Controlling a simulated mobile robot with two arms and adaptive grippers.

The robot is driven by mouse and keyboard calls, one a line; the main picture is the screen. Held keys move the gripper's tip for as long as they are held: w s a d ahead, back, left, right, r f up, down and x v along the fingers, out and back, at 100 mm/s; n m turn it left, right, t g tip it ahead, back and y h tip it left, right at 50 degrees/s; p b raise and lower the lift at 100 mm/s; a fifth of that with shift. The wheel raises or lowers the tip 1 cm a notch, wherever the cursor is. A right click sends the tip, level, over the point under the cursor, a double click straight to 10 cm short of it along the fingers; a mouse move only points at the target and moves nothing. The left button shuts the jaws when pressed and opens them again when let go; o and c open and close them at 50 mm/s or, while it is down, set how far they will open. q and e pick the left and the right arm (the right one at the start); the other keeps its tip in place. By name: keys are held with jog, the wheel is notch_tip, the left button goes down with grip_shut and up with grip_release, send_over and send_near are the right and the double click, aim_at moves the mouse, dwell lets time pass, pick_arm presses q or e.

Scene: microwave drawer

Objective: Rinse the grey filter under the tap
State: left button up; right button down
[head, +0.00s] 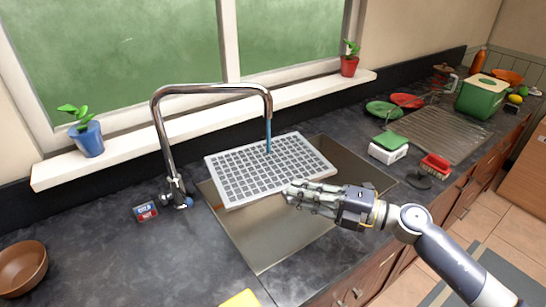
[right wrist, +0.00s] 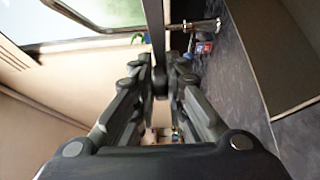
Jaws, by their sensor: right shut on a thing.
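The grey filter (head: 262,172) is a flat grid panel with a pale frame, held tilted over the sink (head: 270,245). The chrome tap (head: 212,89) arches above it, and a blue stream of water (head: 268,132) falls from its spout onto the filter's upper part. My right gripper (head: 292,194) is shut on the filter's near right edge. In the right wrist view the fingers (right wrist: 160,85) close on the filter, seen edge-on as a thin dark strip (right wrist: 157,35). My left gripper is out of view.
A cold/hot label (head: 145,212) is beside the tap base. A brown bowl (head: 22,268) stands at the left. Right of the sink are a white box with a green sponge (head: 389,148), a red brush (head: 435,167) and a ribbed drainboard (head: 435,133). Potted plants stand on the sill (head: 125,148).

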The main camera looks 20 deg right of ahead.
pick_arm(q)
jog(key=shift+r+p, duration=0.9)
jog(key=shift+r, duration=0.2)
pick_arm(e)
jog(key=shift+s+a, duration=0.4)
jog(key=shift+s, duration=0.3)
jog(key=shift+s+a, duration=0.4)
jog(key=shift+s, duration=0.35)
jog(key=shift+s+a, duration=0.4)
jog(key=shift+s, duration=0.3)
pick_arm(q)
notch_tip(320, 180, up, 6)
jog(key=p, duration=0.5)
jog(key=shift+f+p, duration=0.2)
jog(key=shift+p, duration=0.1)
pick_arm(e)
jog(key=s+a+r, duration=0.2)
jog(key=s+r, duration=0.2)
jog(key=shift+s+a, duration=0.2)
jog(key=shift+a, duration=0.05)
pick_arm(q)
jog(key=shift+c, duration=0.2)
